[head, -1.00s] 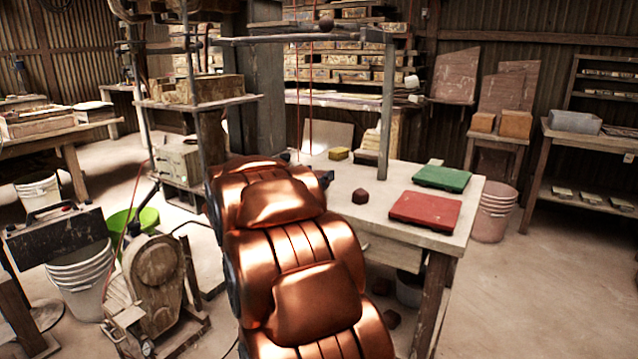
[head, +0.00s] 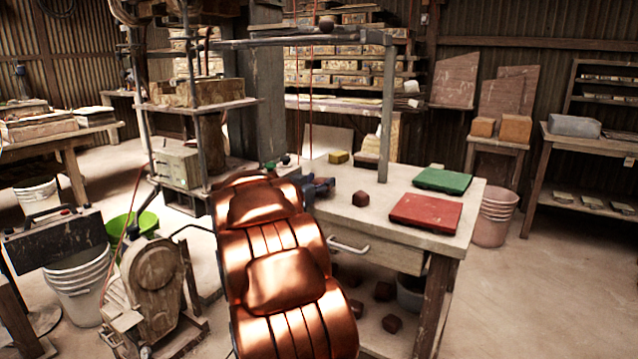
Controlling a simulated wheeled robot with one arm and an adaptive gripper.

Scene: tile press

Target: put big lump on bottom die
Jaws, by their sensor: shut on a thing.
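My gripper (head: 319,187) shows only in part, as dark blue-grey jaw parts just past the end of my copper-coloured arm, above the left part of the worktable. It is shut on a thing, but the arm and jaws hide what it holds. A dark red-brown lump (head: 362,200) lies on the table, apart from the gripper and to its right. Several similar lumps (head: 385,291) lie on the shelf below. I cannot tell which is the big lump. I cannot make out the bottom die; my arm covers part of the press area.
The worktable (head: 371,225) bears a red slab (head: 426,211), a green slab (head: 443,180) and a yellow block (head: 338,156). A grey post (head: 387,110) rises from it. A drawer handle (head: 347,245) juts from its front.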

